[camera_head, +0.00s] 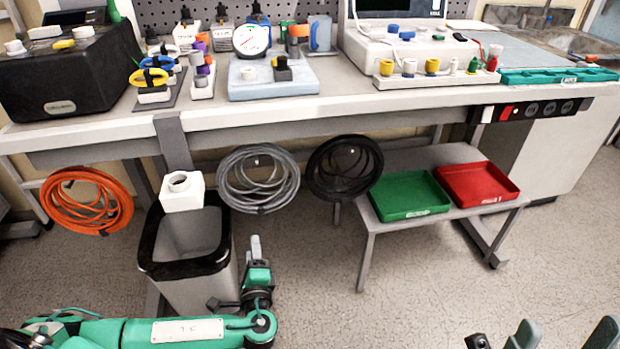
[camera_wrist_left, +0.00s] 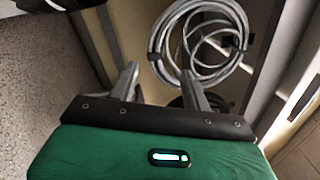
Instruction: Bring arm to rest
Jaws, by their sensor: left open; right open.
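My left arm comes in low from the left in the head view. Its green gripper (camera_head: 255,262) is beside the grey waste bin, in front of the bench and below its top. In the left wrist view the two fingers of this gripper (camera_wrist_left: 160,84) stand apart with nothing between them. The grey cable coil shows beyond them. My right gripper (camera_head: 565,332) shows only at the bottom right edge of the head view, its fingers apart and empty over the floor. The rest of the right arm is out of view.
The bin (camera_head: 187,235) has a white block (camera_head: 182,192) at its rim. Orange (camera_head: 88,230), grey (camera_head: 237,180) and black (camera_head: 322,170) cable coils hang under the bench (camera_head: 290,112). A low table (camera_head: 425,158) holds green (camera_head: 405,213) and red (camera_head: 482,201) trays. The middle floor is clear.

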